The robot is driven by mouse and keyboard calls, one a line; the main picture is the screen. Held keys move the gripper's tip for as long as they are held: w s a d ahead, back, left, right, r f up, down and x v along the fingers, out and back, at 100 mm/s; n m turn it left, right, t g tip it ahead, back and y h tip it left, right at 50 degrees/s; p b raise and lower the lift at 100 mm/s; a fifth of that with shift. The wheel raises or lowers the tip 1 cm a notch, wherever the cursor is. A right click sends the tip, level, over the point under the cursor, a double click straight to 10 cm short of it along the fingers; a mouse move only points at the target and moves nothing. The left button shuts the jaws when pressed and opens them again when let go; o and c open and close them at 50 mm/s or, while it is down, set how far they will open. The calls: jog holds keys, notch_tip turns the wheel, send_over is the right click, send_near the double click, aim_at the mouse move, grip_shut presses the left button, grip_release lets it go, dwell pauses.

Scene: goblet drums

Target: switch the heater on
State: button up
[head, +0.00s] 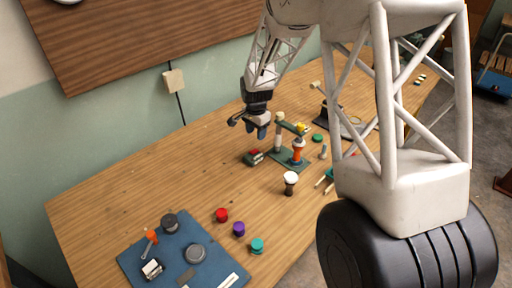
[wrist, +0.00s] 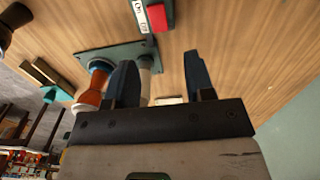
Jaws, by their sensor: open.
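A small green switch box (head: 253,158) with a red rocker sits on the table beside a green stand base. The wrist view shows the red rocker (wrist: 157,18) and a white label (wrist: 141,14) with On and Off lettering at the top edge. I cannot tell which way the rocker is tipped. The stand (head: 278,140) has a pale post and an upper arm over an orange and white goblet drum (head: 297,155). The drum (wrist: 91,88) also shows in the wrist view. My gripper (head: 256,130) is open and empty above the table, apart from the box; its fingers (wrist: 161,78) point tableward.
A dark cup with a pale top (head: 291,179) stands in front of the stand. Red (head: 221,215), purple (head: 239,229) and teal (head: 257,245) pots stand nearer the front. A blue mat (head: 215,275) carries several items. Bare table lies left of the switch box.

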aim_at(256, 150)
jog(key=shift+f, duration=0.1)
jog(key=shift+f, duration=3.8)
jog(key=shift+c, duration=0.5)
grip_shut()
jog(key=shift+s+t+h, duration=0.15)
jog(key=shift+t+h, duration=0.25)
